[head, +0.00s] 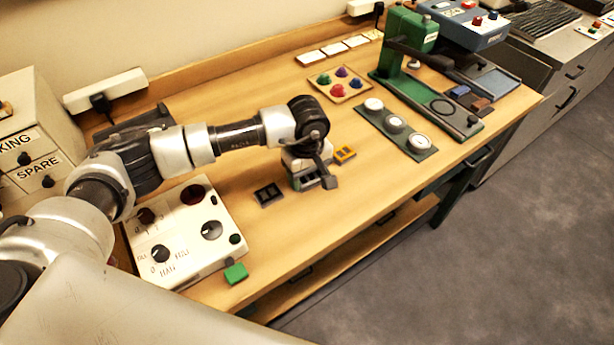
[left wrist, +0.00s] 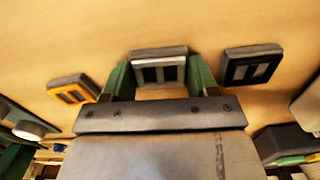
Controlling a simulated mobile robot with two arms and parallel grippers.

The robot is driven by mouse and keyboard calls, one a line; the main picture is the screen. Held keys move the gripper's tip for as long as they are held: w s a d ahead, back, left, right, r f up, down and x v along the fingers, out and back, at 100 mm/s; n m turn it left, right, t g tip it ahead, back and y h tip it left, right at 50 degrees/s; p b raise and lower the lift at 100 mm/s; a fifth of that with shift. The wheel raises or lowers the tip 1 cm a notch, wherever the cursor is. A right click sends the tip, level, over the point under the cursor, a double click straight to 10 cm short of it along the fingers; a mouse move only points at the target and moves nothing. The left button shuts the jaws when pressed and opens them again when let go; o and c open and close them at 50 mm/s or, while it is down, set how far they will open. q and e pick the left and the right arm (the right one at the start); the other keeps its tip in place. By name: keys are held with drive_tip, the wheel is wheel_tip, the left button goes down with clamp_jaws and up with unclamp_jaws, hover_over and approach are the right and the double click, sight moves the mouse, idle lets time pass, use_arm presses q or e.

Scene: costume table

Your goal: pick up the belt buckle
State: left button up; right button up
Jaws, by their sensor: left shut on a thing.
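Three rectangular buckles show in the left wrist view. The silver-grey buckle (left wrist: 160,53) is in the middle, between the green fingers of my left gripper (left wrist: 160,72), which is shut on it. Whether the buckle is clear of the table or still touching it, I cannot tell. In the head view my left gripper (head: 312,180) points down at the table and mostly hides this buckle. A black buckle (head: 268,193) lies to its left and an orange buckle (head: 345,154) to its right; both also show in the left wrist view, black (left wrist: 251,65) and orange (left wrist: 73,89). My right gripper is out of view.
A white panel with dials (head: 185,245) and a small green block (head: 236,273) are at the near left. A tray of coloured knobs (head: 352,92), a plate with round pieces (head: 418,152) and a green press (head: 407,28) stand to the right. Bare wood lies in front.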

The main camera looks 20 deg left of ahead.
sight(310, 178)
use_arm(q)
drive_tip(key=shift+r, duration=0.15)
drive_tip(key=r, duration=0.1)
drive_tip(key=r+b, duration=0.1)
drive_tip(key=r, duration=0.2)
drive_tip(key=shift+d+b, duration=0.3)
drive_tip(key=shift+b, duration=0.05)
drive_tip(key=s+d+r+b, duration=0.3)
drive_tip(key=d+r, duration=0.4)
drive_tip(key=d, duration=0.4)
drive_tip(key=s+a+f+m, duration=0.1)
drive_tip(key=s+a+m, duration=0.2)
drive_tip(key=a, duration=0.5)
drive_tip(key=s+a+f+m, duration=0.2)
drive_tip(key=s+a+m, duration=0.2)
drive_tip(key=a+m, duration=0.2)
drive_tip(key=shift+a, duration=0.95)
drive_tip(key=shift+w+d+p, duration=0.1)
drive_tip(key=shift+p, duration=0.2)
